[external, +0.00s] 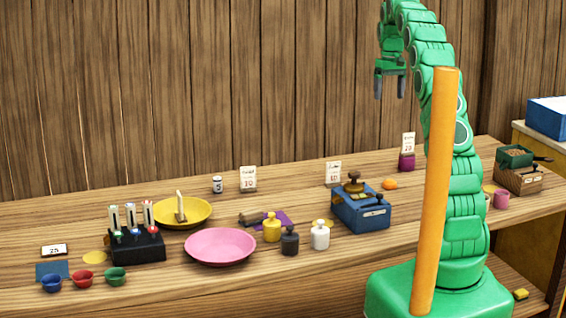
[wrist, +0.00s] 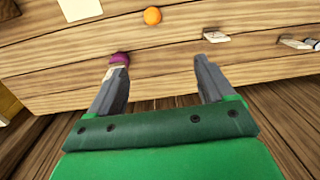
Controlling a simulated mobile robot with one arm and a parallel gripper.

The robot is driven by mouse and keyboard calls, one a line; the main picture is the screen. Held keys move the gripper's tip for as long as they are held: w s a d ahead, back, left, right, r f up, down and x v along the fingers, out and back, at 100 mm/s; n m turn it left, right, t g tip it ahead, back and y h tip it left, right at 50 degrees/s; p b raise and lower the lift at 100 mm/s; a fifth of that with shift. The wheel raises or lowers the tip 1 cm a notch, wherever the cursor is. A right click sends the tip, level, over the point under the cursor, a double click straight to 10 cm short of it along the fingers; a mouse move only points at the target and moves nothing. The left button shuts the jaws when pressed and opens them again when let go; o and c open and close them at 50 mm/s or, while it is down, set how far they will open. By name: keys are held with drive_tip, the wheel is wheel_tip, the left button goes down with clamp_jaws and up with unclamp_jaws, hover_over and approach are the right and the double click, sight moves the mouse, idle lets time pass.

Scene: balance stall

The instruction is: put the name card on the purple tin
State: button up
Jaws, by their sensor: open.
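The purple tin (external: 407,163) stands toward the right back of the counter; it also shows in the wrist view (wrist: 120,59), by the left finger. A white card (external: 408,143) shows just above the tin, its lower part hidden; it seems to stand behind the tin. Two similar upright cards stand along the back, a middle card (external: 333,173) and a left card (external: 248,179). A smaller card (external: 53,250) marked 25 is at far left. Which is the name card I cannot tell. My gripper (external: 390,88) is open and empty, high above the counter; its fingers also show in the wrist view (wrist: 163,64).
An orange ball (external: 389,184) lies near the tin. A pink dish (external: 220,246), a yellow dish (external: 205,212) and several small pots fill the left half. The counter between the middle card and tin is mostly clear.

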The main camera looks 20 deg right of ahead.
drive_tip(key=s+a+r, duration=0.2)
drive_tip(key=s+a, duration=0.4)
drive_tip(key=s, duration=0.5)
drive_tip(key=s+a+r, duration=0.2)
drive_tip(key=s+a, duration=0.4)
drive_tip(key=s, duration=0.5)
drive_tip(key=s+a+f, duration=0.2)
drive_tip(key=s, duration=0.7)
drive_tip(key=s+a+f+g, duration=0.1)
drive_tip(key=s+a+f, duration=0.1)
drive_tip(key=s, duration=0.8)
drive_tip(key=s+a+f, duration=0.1)
drive_tip(key=s+f, duration=0.3)
drive_tip(key=s, duration=0.5)
drive_tip(key=shift+s+a, duration=0.2)
drive_tip(key=shift+a, duration=0.2)
